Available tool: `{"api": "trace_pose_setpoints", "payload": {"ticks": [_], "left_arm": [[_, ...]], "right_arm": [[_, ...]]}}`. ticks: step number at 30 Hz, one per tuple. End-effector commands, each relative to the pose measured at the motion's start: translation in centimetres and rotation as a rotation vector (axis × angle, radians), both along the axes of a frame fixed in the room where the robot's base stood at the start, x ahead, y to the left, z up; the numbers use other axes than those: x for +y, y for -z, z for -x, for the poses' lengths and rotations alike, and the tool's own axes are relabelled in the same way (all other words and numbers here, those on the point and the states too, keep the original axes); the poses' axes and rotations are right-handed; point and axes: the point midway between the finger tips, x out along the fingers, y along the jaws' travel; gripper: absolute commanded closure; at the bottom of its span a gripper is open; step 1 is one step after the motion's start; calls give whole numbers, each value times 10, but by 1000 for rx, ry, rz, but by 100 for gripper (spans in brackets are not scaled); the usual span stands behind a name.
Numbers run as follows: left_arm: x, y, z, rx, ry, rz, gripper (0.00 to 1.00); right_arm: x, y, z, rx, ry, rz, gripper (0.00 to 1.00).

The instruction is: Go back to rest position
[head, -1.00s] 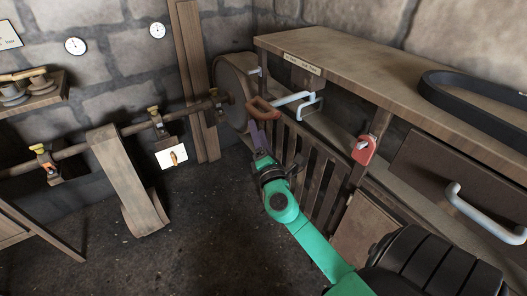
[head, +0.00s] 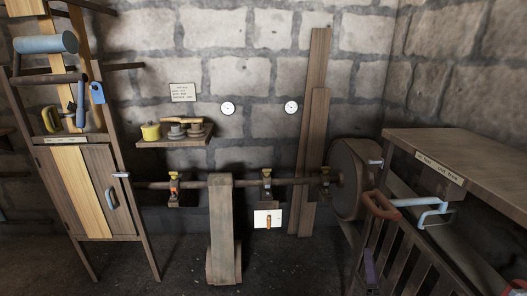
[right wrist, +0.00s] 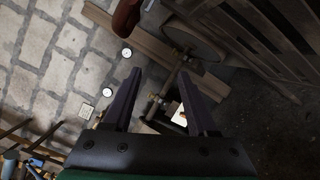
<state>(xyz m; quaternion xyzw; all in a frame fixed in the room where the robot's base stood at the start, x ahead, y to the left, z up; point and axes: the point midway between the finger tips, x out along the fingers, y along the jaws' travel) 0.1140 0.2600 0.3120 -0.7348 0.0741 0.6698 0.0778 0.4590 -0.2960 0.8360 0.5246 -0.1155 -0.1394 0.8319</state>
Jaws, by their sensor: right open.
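My right gripper (head: 369,267) shows only as a purple finger at the bottom right of the head view, in front of the slatted wooden rack. In the right wrist view both purple fingers of my right gripper (right wrist: 160,90) stand apart with nothing between them. A reddish-brown handle (head: 381,205) is above the gripper in the head view, and the gripper is apart from it. The handle also shows at the top of the right wrist view (right wrist: 126,17). My left gripper is not in view.
A wooden bench (head: 465,150) with a slatted front stands at the right. A large wheel (head: 352,178) and a long shaft (head: 250,182) run along the stone wall. A wooden cabinet (head: 95,195) stands at the left. The dark floor before the shaft's post looks clear.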

Motion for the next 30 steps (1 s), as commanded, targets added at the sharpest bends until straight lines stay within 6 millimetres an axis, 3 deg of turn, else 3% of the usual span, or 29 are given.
{"api": "trace_pose_setpoints", "payload": {"ticks": [4,8,9,11,12,15,18,21,24,30], "left_arm": [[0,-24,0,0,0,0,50],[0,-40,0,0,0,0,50],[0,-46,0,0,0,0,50],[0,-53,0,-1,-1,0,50],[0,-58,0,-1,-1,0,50],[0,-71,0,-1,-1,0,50],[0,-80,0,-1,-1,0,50],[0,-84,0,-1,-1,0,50],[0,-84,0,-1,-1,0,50],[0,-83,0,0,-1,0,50]], "right_arm": [[-13,124,6,249,42,-368,42],[-10,239,50,457,155,-721,42],[-8,272,70,515,207,-826,42],[-1,316,106,593,298,-980,42],[4,342,133,639,369,-1077,42],[18,394,210,728,581,-1300,42],[29,423,282,764,798,-1457,42],[35,436,328,765,948,-1540,42],[37,440,345,760,1006,-1567,42],[37,442,346,759,1009,-1568,42]]}}
